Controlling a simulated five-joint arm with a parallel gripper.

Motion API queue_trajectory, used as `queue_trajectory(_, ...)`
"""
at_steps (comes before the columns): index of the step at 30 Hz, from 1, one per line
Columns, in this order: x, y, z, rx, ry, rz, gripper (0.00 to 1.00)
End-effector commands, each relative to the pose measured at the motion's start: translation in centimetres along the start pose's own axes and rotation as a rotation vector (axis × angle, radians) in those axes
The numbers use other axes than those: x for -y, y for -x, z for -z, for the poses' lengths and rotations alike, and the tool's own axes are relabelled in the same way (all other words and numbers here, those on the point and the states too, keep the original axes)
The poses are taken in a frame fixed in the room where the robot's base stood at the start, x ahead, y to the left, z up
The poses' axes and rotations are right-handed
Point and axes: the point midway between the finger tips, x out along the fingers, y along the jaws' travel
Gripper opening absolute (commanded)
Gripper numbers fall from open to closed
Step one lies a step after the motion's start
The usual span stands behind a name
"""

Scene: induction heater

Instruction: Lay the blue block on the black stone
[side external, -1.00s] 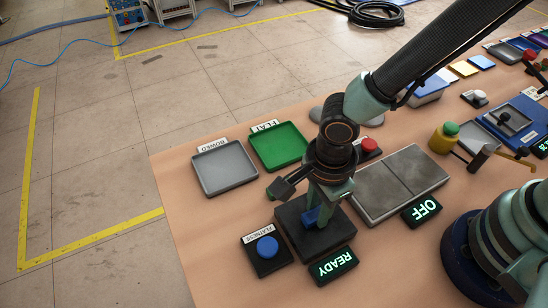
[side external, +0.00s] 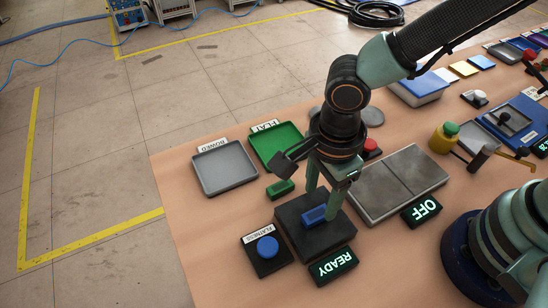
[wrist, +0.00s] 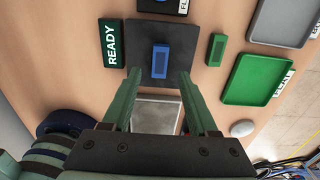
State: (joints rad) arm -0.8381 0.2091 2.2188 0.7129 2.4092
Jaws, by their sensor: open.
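The blue block (side external: 314,214) rests on the black stone (side external: 318,242), near its middle. In the wrist view the blue block (wrist: 160,60) lies on the black stone (wrist: 182,35), clear of its edges. My gripper (side external: 322,198) is just above the stone, its two fingers spread apart with the block between and below them. In the wrist view my gripper (wrist: 158,75) is open and empty, its fingertips on either side of the block's near end.
A green block (side external: 280,189) lies beside the stone. A blue FLATNESS button (side external: 267,246) and a READY display (side external: 333,265) stand near it. Green (side external: 278,150) and grey (side external: 224,170) trays lie behind; a grey plate (side external: 375,205) with an OFF display (side external: 425,209) is right.

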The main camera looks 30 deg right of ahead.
Motion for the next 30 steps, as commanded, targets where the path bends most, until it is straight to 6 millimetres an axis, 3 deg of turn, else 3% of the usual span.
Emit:
queue_trajectory(3,0.1,2.7,-0.1,0.006,0.000,0.006,0.59)
queue_trajectory(9,0.1,5.8,-0.1,0.003,0.000,0.003,0.59)
queue_trajectory(17,0.6,7.6,0.7,0.011,0.038,0.011,0.59)
queue_trajectory(23,3.3,9.8,4.6,0.051,0.284,0.088,0.59)
queue_trajectory(30,6.1,12.7,11.3,0.022,0.692,0.236,0.59)
